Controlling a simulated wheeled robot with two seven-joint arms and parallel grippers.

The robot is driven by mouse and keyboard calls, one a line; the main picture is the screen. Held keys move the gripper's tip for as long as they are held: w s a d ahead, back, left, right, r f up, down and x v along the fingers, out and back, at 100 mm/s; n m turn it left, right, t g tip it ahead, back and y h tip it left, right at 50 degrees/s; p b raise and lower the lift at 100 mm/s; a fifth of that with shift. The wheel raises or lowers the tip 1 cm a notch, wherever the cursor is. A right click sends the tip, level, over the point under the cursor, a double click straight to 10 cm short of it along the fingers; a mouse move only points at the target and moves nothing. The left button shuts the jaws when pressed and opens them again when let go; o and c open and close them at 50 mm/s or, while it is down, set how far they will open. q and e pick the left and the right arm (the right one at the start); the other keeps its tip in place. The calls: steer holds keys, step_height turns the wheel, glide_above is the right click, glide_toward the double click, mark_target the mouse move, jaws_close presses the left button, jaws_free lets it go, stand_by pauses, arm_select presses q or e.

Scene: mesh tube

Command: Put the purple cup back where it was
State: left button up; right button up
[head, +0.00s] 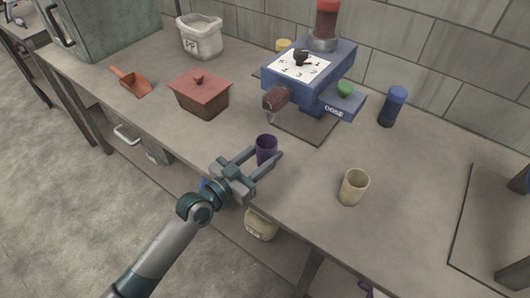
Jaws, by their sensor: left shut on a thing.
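The purple cup (266,146) is upright between the fingers of my left gripper (264,157), close to the table's front edge. The left gripper is shut on the cup, with a finger on each side of it. I cannot tell whether the cup's base touches the table. The cup is just in front of the blue dosing machine (338,68) and its dark mat (310,128). My right gripper is not in view.
A beige cup (353,187) stands to the right on the table (420,190). A blue cylinder (393,106) stands behind it. A red-lidded box (199,94), an orange scoop (130,80) and a white bin (200,36) are on the left. Bare table lies between the cups.

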mark_target(259, 159)
arm_select(q)
steer(key=shift+f, duration=0.1)
steer(key=o, duration=0.8)
steer(key=shift+o, duration=1.4)
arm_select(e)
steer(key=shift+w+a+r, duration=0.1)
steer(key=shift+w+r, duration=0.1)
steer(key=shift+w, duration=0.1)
arm_select(q)
steer(key=shift+v, duration=0.8)
steer(key=b+v, duration=0.1)
steer(key=v, duration=0.4)
steer(key=shift+s+a, duration=0.3)
steer(key=b+v, duration=0.1)
steer(key=v, duration=0.2)
steer(key=shift+s+a, duration=0.55)
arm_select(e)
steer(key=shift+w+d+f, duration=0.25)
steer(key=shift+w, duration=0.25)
